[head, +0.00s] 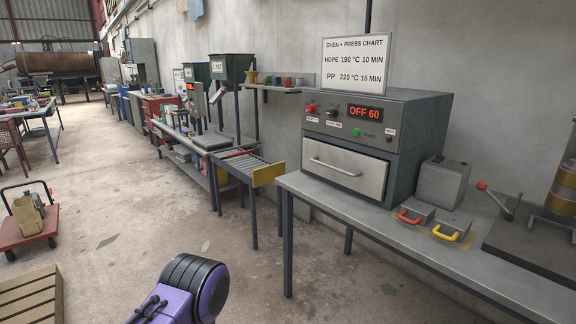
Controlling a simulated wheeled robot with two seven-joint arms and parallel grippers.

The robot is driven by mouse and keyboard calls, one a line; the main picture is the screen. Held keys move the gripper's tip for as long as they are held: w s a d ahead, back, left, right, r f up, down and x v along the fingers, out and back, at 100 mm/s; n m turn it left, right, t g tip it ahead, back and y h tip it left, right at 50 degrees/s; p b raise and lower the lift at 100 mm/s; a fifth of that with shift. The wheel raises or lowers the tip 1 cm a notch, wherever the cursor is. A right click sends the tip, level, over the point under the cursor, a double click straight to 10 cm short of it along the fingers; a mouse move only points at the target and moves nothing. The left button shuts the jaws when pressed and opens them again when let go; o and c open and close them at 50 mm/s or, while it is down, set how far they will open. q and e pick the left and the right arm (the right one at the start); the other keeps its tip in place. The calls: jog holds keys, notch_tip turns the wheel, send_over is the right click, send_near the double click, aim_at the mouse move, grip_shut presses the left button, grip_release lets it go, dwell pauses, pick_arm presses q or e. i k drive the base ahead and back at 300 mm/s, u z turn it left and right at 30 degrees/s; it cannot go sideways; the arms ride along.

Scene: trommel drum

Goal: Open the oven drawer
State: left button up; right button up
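The grey oven (420,118) stands on a metal bench against the wall. Its drawer (344,168) is the light metal front panel below the control strip and looks shut, flush in the body. A long horizontal bar handle (336,166) runs across the upper part of the drawer front. A purple and black link of my own arm shows at the bottom, short of the bench. Neither of my grippers is in view.
The bench (400,234) holds a grey box (442,182), moulds with a red handle (410,217) and a yellow handle (446,233), and a press (545,232) at right. The floor before the bench is clear.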

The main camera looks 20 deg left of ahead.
aim_at(367, 175)
jog(key=z, duration=0.15)
jog(key=i, duration=0.35)
jog(key=z, duration=0.75)
jog(key=i, duration=0.75)
jog(key=u, duration=0.1)
